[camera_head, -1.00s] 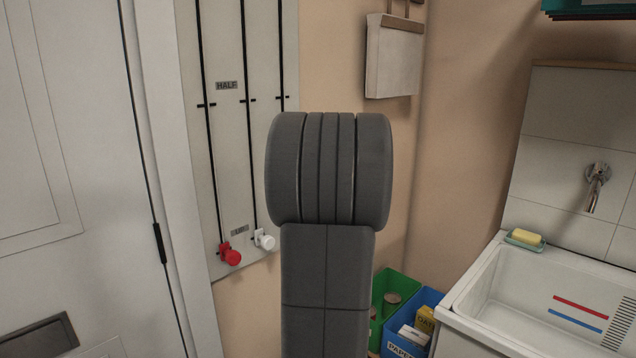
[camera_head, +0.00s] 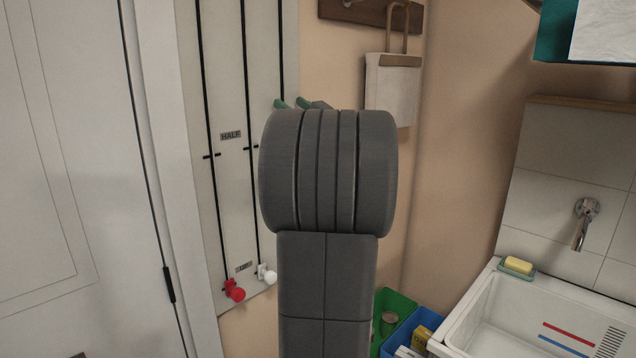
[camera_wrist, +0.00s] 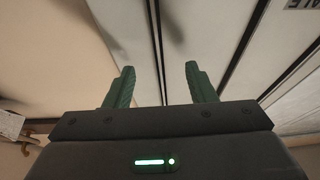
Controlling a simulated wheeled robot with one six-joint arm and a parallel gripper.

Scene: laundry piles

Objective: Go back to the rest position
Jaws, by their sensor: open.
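My gripper (camera_wrist: 160,85) is open in the wrist view, its two green fingers apart with nothing between them. Behind the fingers are pale panel surfaces with dark slots. In the head view, the green fingertips (camera_head: 291,103) show just above my grey arm, in front of the slotted panel. The rest of the gripper is hidden behind the arm.
The slotted panel (camera_head: 232,190) has a red knob (camera_head: 235,290) and a white knob (camera_head: 266,274) low down. A white door (camera_head: 70,180) is left. A bag (camera_head: 393,88) hangs on the wall. Green (camera_head: 403,304) and blue bins stand by a sink (camera_head: 490,300) at right.

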